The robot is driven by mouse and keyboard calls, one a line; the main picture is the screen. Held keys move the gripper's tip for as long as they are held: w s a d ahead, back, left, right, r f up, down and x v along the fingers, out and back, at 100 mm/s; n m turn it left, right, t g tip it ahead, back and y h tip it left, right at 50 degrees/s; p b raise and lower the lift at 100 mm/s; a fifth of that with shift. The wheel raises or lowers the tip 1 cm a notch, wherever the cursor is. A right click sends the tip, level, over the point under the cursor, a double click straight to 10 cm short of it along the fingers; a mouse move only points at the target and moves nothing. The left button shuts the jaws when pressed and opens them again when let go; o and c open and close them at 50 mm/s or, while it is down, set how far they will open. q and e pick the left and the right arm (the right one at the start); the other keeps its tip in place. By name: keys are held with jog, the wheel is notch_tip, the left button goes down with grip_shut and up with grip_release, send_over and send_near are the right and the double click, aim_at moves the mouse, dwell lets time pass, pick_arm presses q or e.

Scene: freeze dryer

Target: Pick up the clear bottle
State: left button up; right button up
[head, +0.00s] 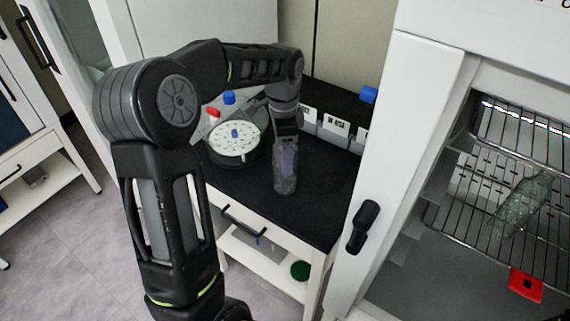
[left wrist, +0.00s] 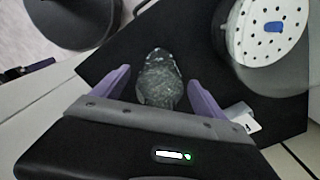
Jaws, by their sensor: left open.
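The clear bottle (head: 286,182) stands on the black top of a small cabinet in the head view, partly hidden by my left gripper (head: 287,160). In the left wrist view the clear bottle (left wrist: 160,80) lies between the two purple fingers of my left gripper (left wrist: 160,88). The fingers are open, one on each side, with a visible gap to the bottle on both sides. Another clear, bottle-like object (head: 520,208) lies tilted on a wire rack inside the white cabinet at the right. My right gripper is not in view.
A round white disc with holes and a blue knob (head: 234,139) sits left of the bottle. Blue-capped (head: 229,97) and red-capped (head: 213,112) items stand behind it. White labelled boxes (head: 334,128) line the back. The black top (head: 325,205) is clear at front right.

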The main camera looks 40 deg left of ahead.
pick_arm(q)
jog(key=shift+c, duration=0.5)
grip_shut()
dwell(0.6)
